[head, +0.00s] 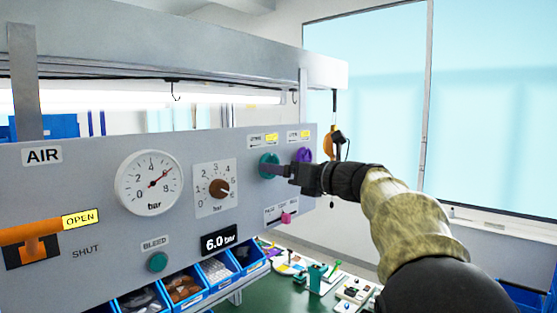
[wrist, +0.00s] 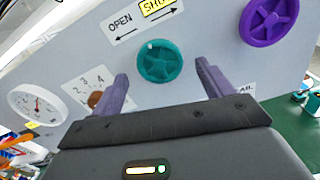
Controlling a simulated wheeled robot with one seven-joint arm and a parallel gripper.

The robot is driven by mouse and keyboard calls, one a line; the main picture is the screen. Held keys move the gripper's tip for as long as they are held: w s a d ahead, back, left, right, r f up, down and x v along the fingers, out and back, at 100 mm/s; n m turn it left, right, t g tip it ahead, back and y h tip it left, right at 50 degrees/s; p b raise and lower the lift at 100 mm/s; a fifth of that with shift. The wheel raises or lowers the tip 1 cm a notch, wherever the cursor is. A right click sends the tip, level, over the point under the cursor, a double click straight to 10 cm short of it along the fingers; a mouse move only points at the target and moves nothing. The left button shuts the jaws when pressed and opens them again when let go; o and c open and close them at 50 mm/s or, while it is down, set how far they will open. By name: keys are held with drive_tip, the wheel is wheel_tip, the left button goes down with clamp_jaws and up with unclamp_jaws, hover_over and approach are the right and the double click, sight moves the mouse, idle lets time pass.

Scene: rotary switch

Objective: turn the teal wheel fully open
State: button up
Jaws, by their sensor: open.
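The teal wheel (head: 266,160) is a spoked handwheel on the grey panel. In the wrist view the teal wheel (wrist: 160,62) shows almost whole, between and beyond my fingertips. A label (wrist: 143,18) above it reads OPEN on the left and SHUT on the right, with arrows; the SHUT side is yellow. My gripper (head: 273,170) is at the wheel's front in the head view, its fingers partly covering the wheel. In the wrist view my gripper (wrist: 162,72) is open, one finger to each side of the wheel. I cannot tell whether either finger touches the rim.
A purple wheel (head: 304,155) sits close to the right. A brown knob (head: 219,188), a gauge (head: 149,182) and a 6.0 bar display (head: 219,239) are to the left. A pink switch (head: 287,218) is below. An orange lever (head: 30,233) is far left. Blue bins (head: 216,270) stand below.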

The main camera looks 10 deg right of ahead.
drive_tip(key=shift+x, duration=1.05)
drive_tip(key=c, duration=1)
